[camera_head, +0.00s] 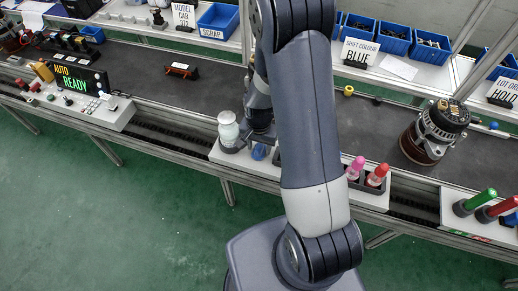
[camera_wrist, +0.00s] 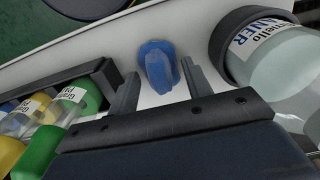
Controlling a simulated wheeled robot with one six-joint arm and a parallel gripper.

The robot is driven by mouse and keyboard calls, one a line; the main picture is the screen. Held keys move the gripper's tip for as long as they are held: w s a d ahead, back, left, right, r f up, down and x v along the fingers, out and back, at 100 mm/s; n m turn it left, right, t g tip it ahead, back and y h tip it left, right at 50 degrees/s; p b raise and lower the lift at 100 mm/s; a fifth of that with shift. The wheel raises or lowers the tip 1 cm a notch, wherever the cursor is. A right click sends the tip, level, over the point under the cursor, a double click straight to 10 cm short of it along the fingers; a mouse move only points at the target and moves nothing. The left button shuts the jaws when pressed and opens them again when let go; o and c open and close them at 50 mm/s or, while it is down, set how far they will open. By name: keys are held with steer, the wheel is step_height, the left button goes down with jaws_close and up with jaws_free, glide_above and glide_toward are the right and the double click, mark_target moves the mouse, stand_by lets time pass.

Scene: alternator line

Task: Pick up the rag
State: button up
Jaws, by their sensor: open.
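The rag (camera_wrist: 157,65) is a small crumpled blue cloth on a white surface. In the wrist view it lies at the upper middle, just beyond and between my fingertips. In the head view a bit of the rag (camera_head: 258,152) shows beside the white bottle, partly covered by my arm. My gripper (camera_wrist: 161,84) is open and empty, with one finger on each side of the line to the rag. Whether the fingers overlap the rag in height I cannot tell. In the head view my gripper is mostly hidden by my own arm.
A cleaner bottle (camera_wrist: 285,75) stands close to the right of the rag in the wrist view; the head view also shows it (camera_head: 228,131). A dark rack (camera_wrist: 103,78) of small capped bottles is at the left. An alternator (camera_head: 435,130) stands on the belt (camera_head: 215,92).

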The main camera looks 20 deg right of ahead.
mark_target(259, 146)
steer(key=shift+c, duration=0.4)
jaws_close()
step_height(259, 146, up, 10)
steer(key=b, duration=0.1)
stand_by(0.7)
